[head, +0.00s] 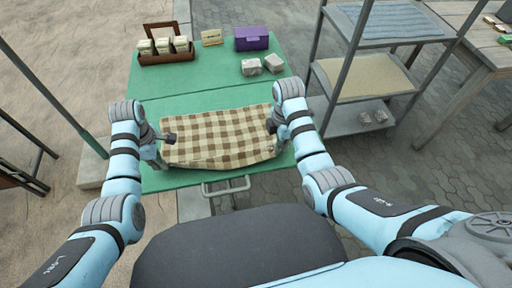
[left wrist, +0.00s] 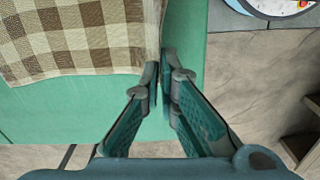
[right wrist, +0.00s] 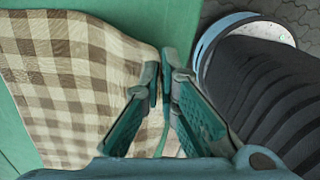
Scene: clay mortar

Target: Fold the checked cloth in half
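The brown-and-cream checked cloth (head: 220,135) lies spread on the green table, its near edge slightly wavy. My left gripper (head: 161,163) is at the cloth's near left corner. In the left wrist view its fingertips (left wrist: 160,78) are close together on the edge of the cloth (left wrist: 75,35). My right gripper (head: 279,150) is at the near right corner. In the right wrist view its fingertips (right wrist: 159,78) are close together on the cloth's edge, and the cloth (right wrist: 75,75) rises in soft creases toward them. The pinched bits of cloth are mostly hidden by the fingers.
The green table (head: 200,103) is bare behind the cloth. At its back stand a wooden box with packets (head: 166,55), a small card (head: 212,37), a purple box (head: 251,38) and two grey blocks (head: 262,65). A metal shelf (head: 355,85) stands close on the right.

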